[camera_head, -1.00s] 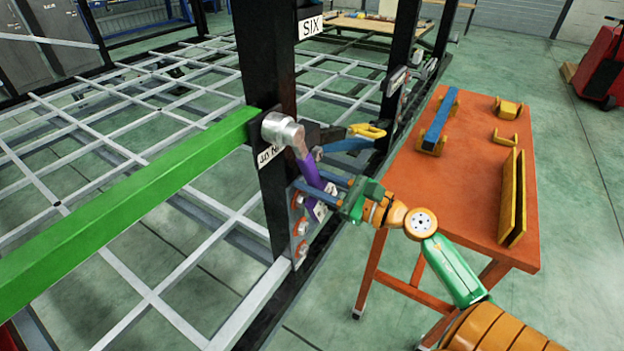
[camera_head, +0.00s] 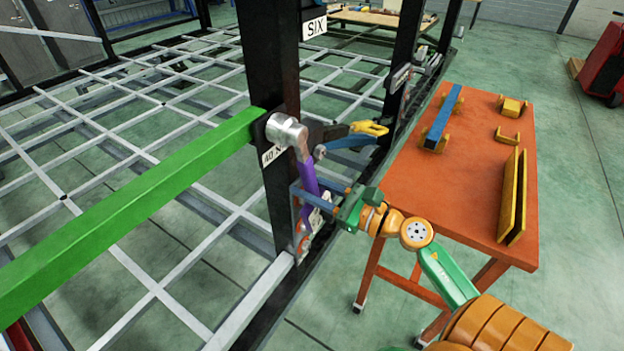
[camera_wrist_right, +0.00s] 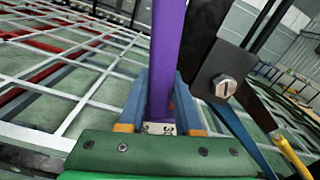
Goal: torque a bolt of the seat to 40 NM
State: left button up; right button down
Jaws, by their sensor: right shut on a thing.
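A purple-handled wrench (camera_head: 307,181) with a thick silver head (camera_head: 286,131) is at the black post, beside a white label reading 40 N (camera_head: 272,155). The handle hangs down, slightly tilted. My right gripper (camera_head: 310,193) is shut on the handle with its blue fingers. In the right wrist view the handle (camera_wrist_right: 165,50) stands upright between the fingers. A hex bolt head (camera_wrist_right: 225,87) on a dark bracket shows right of it. Orange-ringed bolts (camera_head: 304,248) on a plate low on the post are partly hidden. I cannot identify a seat. My left gripper is out of view.
A green beam (camera_head: 130,205) runs from the post to the left. Yellow (camera_head: 368,128) and blue (camera_head: 347,143) tool handles stick out right of the wrench. An orange table (camera_head: 460,185) with holders stands to the right. A grey grid frame (camera_head: 160,287) fills the left side.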

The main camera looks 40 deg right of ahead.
jog(key=shift+a, duration=0.25)
jog(key=shift+s+a+f+m+p, duration=0.1)
jog(key=shift+s+a+m+p, duration=0.15)
jog(key=shift+a+m+p, duration=0.25)
jog(key=shift+s+a+f+m+p, duration=0.1)
jog(key=shift+s+a+m+p, duration=0.2)
jog(key=shift+a+m, duration=0.2)
jog(key=shift+s+a+m+p, duration=0.2)
jog(key=shift+a+m+p, duration=0.3)
jog(key=shift+a, duration=0.1)
jog(key=shift+s+a+m+p, duration=0.2)
jog(key=shift+a+m+p, duration=0.2)
jog(key=shift+a+p, duration=0.15)
jog(key=shift+a+r, duration=0.1)
jog(key=shift+s+a+m+p, duration=0.25)
jog(key=shift+a+m+p, duration=0.15)
jog(key=shift+m, duration=0.1)
